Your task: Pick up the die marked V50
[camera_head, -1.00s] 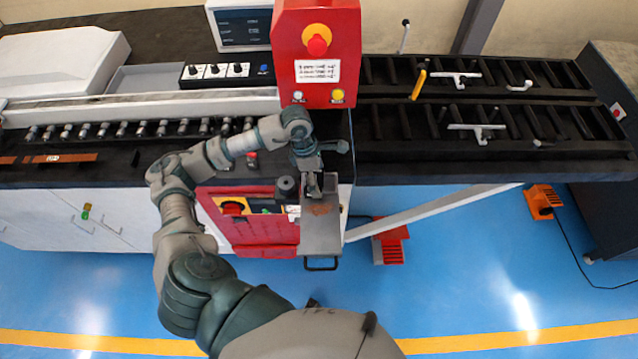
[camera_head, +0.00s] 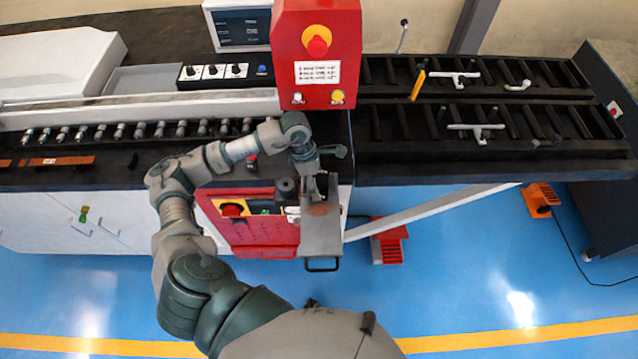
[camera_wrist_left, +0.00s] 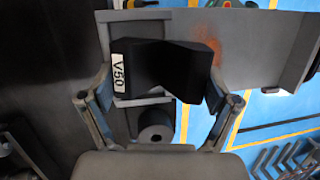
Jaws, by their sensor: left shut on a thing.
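The die marked V50 (camera_wrist_left: 182,68) is a black block with a V-shaped notch and a white V50 label on its left face. It shows in the left wrist view between the two fingers of my left gripper (camera_wrist_left: 160,82), which is shut on it. In the head view my left gripper (camera_head: 314,186) is over the back part of a grey metal drawer or shelf (camera_head: 321,240) in front of the red machine. The die is hard to make out there. My right gripper is in no view.
A black cylinder (camera_head: 287,188) stands just left of the gripper and may be the one in the wrist view (camera_wrist_left: 156,124). The red control box (camera_head: 316,60) rises behind. A roller table (camera_head: 490,140) lies right.

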